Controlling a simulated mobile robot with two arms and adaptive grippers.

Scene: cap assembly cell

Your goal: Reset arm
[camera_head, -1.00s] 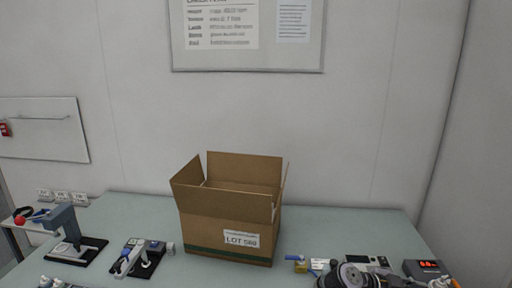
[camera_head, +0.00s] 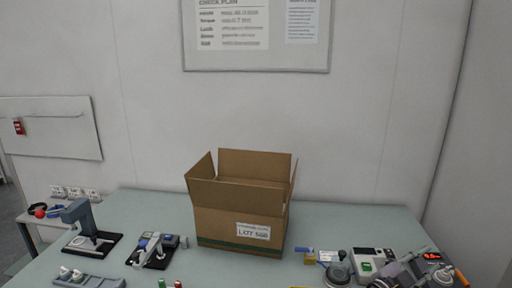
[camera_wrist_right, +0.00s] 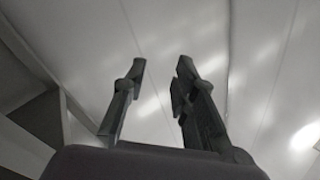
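My right gripper (camera_head: 412,266) is low at the right in the head view, over the right end of the bench and in front of the devices there. In the right wrist view its two fingers (camera_wrist_right: 160,72) stand apart with nothing between them, against a pale wall or ceiling. My left gripper is not in view. An open cardboard box (camera_head: 240,222) with a lot label stands on the bench (camera_head: 130,208), its flaps raised.
A display unit (camera_head: 437,258) with red digits and a device with a green button (camera_head: 366,266) sit near my right gripper. A small press (camera_head: 80,222), a second fixture (camera_head: 155,250) and a grey rack (camera_head: 85,280) stand at left. The bench behind the right devices is clear.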

